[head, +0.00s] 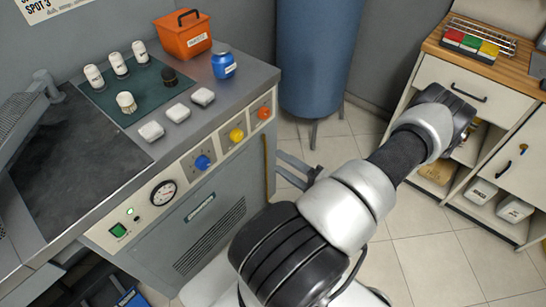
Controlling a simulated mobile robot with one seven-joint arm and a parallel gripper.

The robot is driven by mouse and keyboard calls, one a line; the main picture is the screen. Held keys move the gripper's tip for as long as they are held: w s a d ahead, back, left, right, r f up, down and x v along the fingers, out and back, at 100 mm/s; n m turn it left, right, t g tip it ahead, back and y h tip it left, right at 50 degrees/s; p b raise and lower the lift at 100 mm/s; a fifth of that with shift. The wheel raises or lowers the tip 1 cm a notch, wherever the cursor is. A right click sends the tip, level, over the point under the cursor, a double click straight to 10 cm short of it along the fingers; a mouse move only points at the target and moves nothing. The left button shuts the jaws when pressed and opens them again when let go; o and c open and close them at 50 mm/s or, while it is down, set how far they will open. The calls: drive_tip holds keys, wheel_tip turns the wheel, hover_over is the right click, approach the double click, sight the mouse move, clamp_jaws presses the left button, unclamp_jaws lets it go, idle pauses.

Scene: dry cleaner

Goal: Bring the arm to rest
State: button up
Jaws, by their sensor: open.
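My arm (350,205) rises from the bottom middle of the head view toward the upper right, bending at a dark joint near the wooden-topped cabinet. My gripper (281,163) shows partly from behind the arm, its two dark fingers pointing left and apart. It is open with nothing between the fingers. It is in front of the right end of the grey machine, over the tiled floor. The wrist and the forearm behind it are mostly hidden by the nearer arm links.
The grey machine (205,225) at left carries a green mat (135,92) with bottles and a brush, white blocks, a blue jar (223,65) and an orange box (183,36). A blue tank (318,50) stands behind. The cabinet (455,75) is right. Floor at lower right is clear.

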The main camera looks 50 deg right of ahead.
drive_tip(key=shift+s, duration=0.3)
idle(0.4)
drive_tip(key=w+a+r+m+g+y+p, duration=0.3)
drive_tip(key=a+r+m+g, duration=0.5)
drive_tip(key=a+r+m, duration=0.65)
drive_tip(key=w+a+r+m+g+y+p, duration=0.2)
drive_tip(key=w+a+r+m+g+p, duration=0.5)
drive_tip(key=r+m, duration=1.1)
drive_tip(key=s+a+r+n+t+h, duration=0.1)
drive_tip(key=s+a+r+n+h, duration=0.2)
drive_tip(key=s+r+n, duration=0.2)
drive_tip(key=s+a+r+n+t+h+p, duration=0.1)
drive_tip(key=s+a+r+n+h, duration=0.2)
drive_tip(key=r+n, duration=0.6)
drive_tip(key=shift+s+a+r+t, duration=0.3)
drive_tip(key=shift+s+a+r, duration=0.3)
drive_tip(key=shift+s+a, duration=0.3)
